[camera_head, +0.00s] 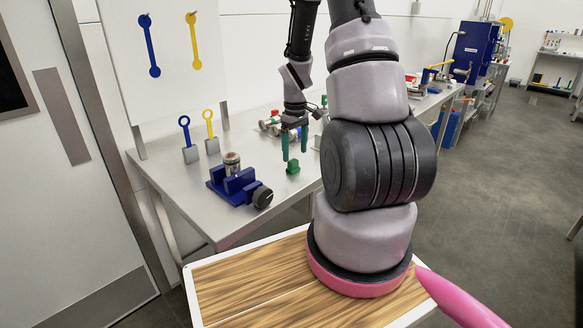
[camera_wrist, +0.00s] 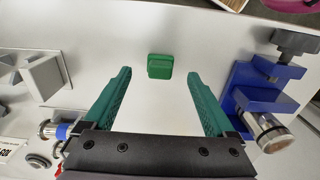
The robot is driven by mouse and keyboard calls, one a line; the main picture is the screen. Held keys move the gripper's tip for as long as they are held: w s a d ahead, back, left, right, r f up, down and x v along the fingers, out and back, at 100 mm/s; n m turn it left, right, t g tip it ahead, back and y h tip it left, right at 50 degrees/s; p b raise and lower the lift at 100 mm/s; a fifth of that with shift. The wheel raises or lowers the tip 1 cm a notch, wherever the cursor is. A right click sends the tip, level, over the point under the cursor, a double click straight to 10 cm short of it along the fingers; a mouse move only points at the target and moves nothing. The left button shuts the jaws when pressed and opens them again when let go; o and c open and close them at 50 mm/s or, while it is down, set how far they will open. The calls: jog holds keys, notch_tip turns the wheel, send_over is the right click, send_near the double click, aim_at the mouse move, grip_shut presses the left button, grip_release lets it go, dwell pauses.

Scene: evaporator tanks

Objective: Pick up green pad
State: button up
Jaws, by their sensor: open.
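The green pad (camera_head: 293,167) is a small green block on the metal table, just below my gripper in the head view. In the wrist view the green pad (camera_wrist: 160,66) lies on the pale table top, beyond the fingertips and roughly midway between them. My gripper (camera_head: 294,158) points down above the table, close to the pad. In the wrist view its two green fingers (camera_wrist: 161,75) are spread wide with nothing between them. I cannot tell the exact height of the fingertips above the pad.
A blue vise (camera_head: 234,184) holding a metal cylinder stands left of the pad; it also shows at right in the wrist view (camera_wrist: 252,92). Blue and yellow ring tools (camera_head: 186,140) stand at the back left. Metal fittings (camera_head: 270,122) lie behind the gripper. Bare table surrounds the pad.

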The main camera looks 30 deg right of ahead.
aim_at(294, 161)
jog(key=shift+w+a+f, duration=0.1)
jog(key=shift+f, duration=2.7)
grip_shut()
jog(key=shift+r, duration=5.05)
